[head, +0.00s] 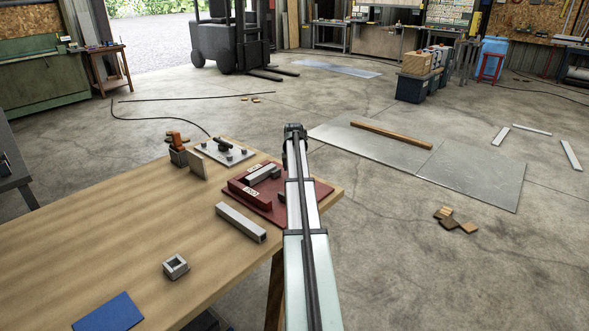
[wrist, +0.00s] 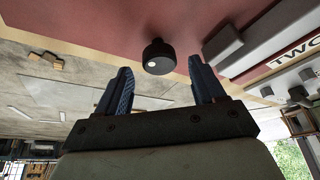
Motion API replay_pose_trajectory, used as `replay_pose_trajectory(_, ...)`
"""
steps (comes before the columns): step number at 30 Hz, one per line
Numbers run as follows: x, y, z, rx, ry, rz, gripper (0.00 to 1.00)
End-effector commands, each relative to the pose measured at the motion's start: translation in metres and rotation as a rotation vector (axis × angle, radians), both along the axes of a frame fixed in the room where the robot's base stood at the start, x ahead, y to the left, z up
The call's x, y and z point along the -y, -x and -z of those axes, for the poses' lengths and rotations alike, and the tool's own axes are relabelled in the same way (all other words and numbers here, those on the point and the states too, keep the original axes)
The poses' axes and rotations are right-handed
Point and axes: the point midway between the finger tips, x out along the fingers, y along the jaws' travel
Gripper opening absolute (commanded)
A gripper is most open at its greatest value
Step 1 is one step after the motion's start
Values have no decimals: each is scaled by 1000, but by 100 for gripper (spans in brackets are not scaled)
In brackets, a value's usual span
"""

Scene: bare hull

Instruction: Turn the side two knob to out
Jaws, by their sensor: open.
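A dark round knob (wrist: 158,52) with a pale dot on its edge stands on the red plate (wrist: 90,22) in the wrist view. My gripper (wrist: 160,65) is open, with one blue finger on each side of the knob near the fingertips. Clear gaps show between the knob and both fingers. A white label reading "TWO" (wrist: 299,84) is at the right, beside grey metal bars. In the head view the red fixture (head: 318,189) sits at the table's far right corner. My arm covers part of it, and the gripper and knob cannot be made out there.
A grey bar (head: 240,222), a small square metal block (head: 175,266) and a blue sheet (head: 108,313) lie on the wooden table (head: 110,235). A plate with dark fittings (head: 222,152) and a block holding an orange-brown piece (head: 178,150) stand behind the fixture.

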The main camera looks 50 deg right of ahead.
Motion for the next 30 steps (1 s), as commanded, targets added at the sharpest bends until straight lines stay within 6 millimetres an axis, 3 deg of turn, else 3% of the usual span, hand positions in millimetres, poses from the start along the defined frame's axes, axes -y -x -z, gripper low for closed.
replay_pose_trajectory(15, -29, 24, -89, 2, 2, 0, 69)
replay_pose_trajectory(22, -35, 28, -108, 1, 1, 0, 69)
replay_pose_trajectory(30, -36, 29, -112, 1, 1, 0, 69)
